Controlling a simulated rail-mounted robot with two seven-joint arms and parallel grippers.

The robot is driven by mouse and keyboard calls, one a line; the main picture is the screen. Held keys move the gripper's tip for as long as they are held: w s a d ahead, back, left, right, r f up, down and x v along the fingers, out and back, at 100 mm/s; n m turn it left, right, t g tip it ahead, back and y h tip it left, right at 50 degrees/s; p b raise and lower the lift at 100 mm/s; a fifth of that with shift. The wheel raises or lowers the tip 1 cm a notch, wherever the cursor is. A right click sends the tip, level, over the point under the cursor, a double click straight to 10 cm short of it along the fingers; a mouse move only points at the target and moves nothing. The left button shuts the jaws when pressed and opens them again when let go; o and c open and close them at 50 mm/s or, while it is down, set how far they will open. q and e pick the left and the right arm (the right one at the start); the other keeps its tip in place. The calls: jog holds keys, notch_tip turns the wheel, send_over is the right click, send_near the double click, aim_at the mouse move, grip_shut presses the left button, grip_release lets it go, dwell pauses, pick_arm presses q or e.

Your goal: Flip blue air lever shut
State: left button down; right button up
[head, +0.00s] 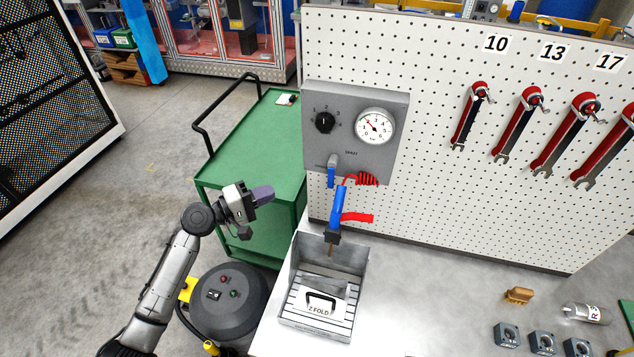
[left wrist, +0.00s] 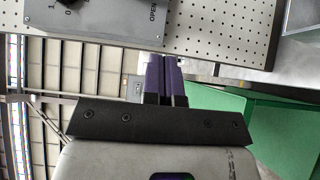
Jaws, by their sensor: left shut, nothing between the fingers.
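The blue air lever (head: 331,177) hangs pointing down from a small grey valve on the lower left of the grey panel (head: 346,110). My left gripper (head: 264,194) has dark purple fingers, shut and empty. It is to the left of the lever and apart from it, above the green cart. In the left wrist view the shut fingers (left wrist: 164,78) show below the panel (left wrist: 110,22), whose edge bears the word OPEN. I cannot make out the lever in that view. My right gripper is not in view.
A blue air gun (head: 338,207) with a red trigger and red coiled hose hangs just below the lever, over a metal tray (head: 320,325). The green cart (head: 250,145) stands left of the panel. Wrenches (head: 522,112) hang on the white pegboard (head: 430,90) at right.

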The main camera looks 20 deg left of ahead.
aim_at(333, 172)
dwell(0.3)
pick_arm(q)
jog(key=s+d+p+x, duration=0.2)
jog(key=p+x, duration=0.1)
jog(key=x, duration=1)
